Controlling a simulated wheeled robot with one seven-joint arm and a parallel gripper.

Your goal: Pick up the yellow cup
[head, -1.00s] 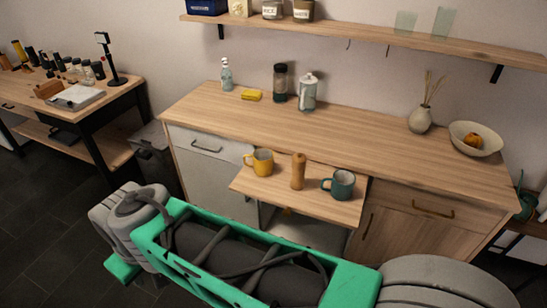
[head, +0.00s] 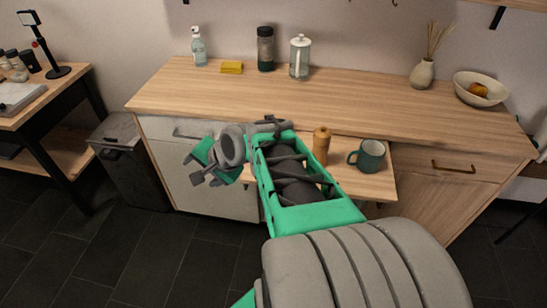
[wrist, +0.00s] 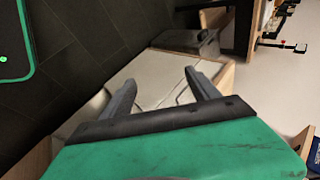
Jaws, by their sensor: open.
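The yellow cup is not visible in either current view; my arm covers the left part of the pull-out board (head: 352,186), where the cup stood in the earlier head view. My gripper (head: 191,170) is at the left of the board, in front of the pale cabinet front. In the wrist view my gripper (wrist: 159,80) has its two fingers apart, with nothing between them but the cabinet front behind.
A wooden mill (head: 321,146) and a teal mug (head: 368,156) stand on the board, close to my arm. The counter (head: 300,103) behind holds a yellow sponge (head: 231,67) and bottles along the wall. A grey bin (head: 125,160) stands left of the cabinet.

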